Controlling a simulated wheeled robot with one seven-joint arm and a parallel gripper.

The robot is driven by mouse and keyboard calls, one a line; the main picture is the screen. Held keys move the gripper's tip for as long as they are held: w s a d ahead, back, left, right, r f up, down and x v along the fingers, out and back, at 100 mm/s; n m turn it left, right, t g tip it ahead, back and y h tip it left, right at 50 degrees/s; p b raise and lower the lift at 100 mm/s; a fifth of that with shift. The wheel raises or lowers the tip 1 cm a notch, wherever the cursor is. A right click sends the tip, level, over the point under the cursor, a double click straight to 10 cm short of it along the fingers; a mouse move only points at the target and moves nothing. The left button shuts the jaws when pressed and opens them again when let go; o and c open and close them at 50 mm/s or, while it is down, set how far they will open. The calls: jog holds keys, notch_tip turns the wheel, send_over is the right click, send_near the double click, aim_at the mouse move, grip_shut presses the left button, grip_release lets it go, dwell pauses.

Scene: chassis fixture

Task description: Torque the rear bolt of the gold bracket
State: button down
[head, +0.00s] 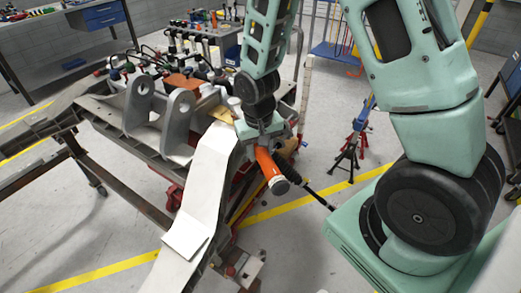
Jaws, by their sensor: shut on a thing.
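My gripper (262,135) is at the right end of the chassis fixture, shut on an orange tool (267,163). The tool is tilted, and its grey end (279,186) points down toward the front. The gold bracket (222,115) is a small patch just left of my gripper, partly hidden behind the gripper and the white panel. I cannot make out the rear bolt, nor whether the tool touches the bracket.
Grey upright lugs (178,125) stand on the chassis frame left of the bracket. A long white panel (205,190) slopes toward me. A red and black jack stand (350,150) is on the floor at the right. A workbench (60,40) is at the back left.

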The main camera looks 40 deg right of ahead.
jog(key=shift+w, duration=0.15)
jog(key=shift+w+a+m, duration=0.15)
jog(key=shift+a+m, duration=0.15)
jog(key=shift+a, duration=0.25)
jog(key=shift+a, duration=0.1)
jog(key=shift+r+p, duration=1)
jog(key=shift+r, duration=0.15)
jog(key=shift+r+p, duration=2.05)
jog(key=shift+r, duration=0.35)
